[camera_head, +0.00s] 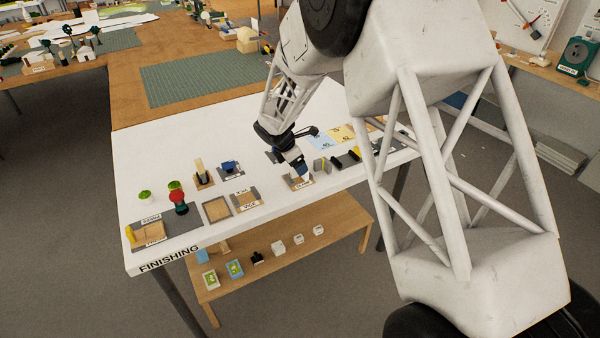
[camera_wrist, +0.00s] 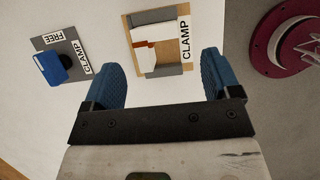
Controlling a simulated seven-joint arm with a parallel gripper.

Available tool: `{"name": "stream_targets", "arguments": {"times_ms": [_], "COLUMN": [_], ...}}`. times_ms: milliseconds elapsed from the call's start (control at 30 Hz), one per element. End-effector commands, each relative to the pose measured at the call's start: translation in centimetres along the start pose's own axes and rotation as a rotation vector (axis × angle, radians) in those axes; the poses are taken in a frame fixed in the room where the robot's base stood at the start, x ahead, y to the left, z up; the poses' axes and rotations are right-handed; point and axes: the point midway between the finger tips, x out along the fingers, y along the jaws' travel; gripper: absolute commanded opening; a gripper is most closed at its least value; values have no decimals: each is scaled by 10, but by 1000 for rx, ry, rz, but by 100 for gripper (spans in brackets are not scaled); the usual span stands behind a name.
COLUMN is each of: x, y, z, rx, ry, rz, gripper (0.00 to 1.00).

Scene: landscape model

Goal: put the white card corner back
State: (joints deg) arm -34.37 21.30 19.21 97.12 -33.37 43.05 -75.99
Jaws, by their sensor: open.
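My gripper (camera_wrist: 158,72) is open, its two blue fingers apart with nothing between them. In the head view my gripper (camera_head: 299,168) hangs low over the pad marked CLAMP, near the right part of the white table. In the wrist view that CLAMP pad (camera_wrist: 187,67) lies just beyond and between the fingertips. On it is a pale white piece (camera_wrist: 152,20), which looks like the white card corner, with a small orange-brown strip and grey blocks beside it. I cannot tell how the white piece is seated. My arm and gripper hide part of this spot in the head view.
A blue block (camera_wrist: 52,68) sits on a grey pad marked FREE CLAMP, left of the fingers. A dark red round disc (camera_wrist: 262,42) lies to the right. The white table (camera_head: 150,180) carries several pads and tools. A wooden shelf (camera_head: 300,268) below holds small items.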

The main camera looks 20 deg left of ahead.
Motion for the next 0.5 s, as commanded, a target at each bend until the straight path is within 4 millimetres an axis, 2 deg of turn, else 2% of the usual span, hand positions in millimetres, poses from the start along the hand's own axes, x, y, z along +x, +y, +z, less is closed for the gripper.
{"name": "stream_targets", "arguments": {"times_ms": [267,500], "x": [0,14], "y": [0,1], "z": [0,3], "rx": [0,0], "ry": [0,-1], "rz": [0,-1], "gripper": [83,83]}}
